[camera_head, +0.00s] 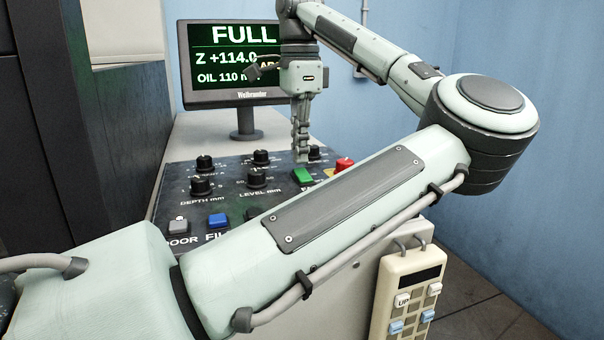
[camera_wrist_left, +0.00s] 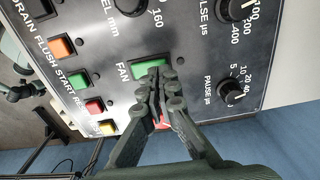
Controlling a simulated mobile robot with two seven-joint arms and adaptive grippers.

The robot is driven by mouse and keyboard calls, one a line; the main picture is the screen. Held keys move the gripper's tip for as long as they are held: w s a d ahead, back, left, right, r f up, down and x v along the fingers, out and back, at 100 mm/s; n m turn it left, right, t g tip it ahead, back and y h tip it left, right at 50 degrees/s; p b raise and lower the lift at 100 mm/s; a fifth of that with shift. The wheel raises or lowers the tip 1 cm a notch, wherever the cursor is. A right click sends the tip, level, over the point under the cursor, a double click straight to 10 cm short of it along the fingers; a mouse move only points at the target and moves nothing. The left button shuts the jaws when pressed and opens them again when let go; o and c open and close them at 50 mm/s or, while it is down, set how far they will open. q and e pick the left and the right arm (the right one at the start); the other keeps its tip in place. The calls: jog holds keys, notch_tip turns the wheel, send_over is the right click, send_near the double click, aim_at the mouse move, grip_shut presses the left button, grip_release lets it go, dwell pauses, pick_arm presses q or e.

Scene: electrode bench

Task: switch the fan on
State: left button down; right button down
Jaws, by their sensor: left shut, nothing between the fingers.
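The green fan switch (camera_head: 303,175) is on the dark control panel (camera_head: 172,212), below my left fingertips. In the wrist view the green switch (camera_wrist_left: 148,65) sits beside the label FAN. My left gripper (camera_head: 301,157) points down at the panel, fingers shut and empty. In the wrist view the closed fingertips (camera_wrist_left: 156,74) overlap the edge of the green switch. I cannot tell whether they touch it, or whether the switch is on or off. My right gripper is not in view.
A red button (camera_head: 344,164) stands close to the right of the fan switch, partly hidden by fingers in the wrist view. Several black knobs (camera_head: 257,177) and a blue button (camera_head: 218,220) are nearby. A monitor (camera_head: 235,96) stands behind; a pendant (camera_head: 405,310) hangs in front.

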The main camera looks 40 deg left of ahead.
aim_at(300, 170)
pick_arm(q)
jog(key=shift+f+b, duration=0.6)
jog(key=shift+f, duration=0.3)
dwell(0.4)
jog(key=shift+r+p, duration=2.75)
jog(key=shift+r, duration=0.8)
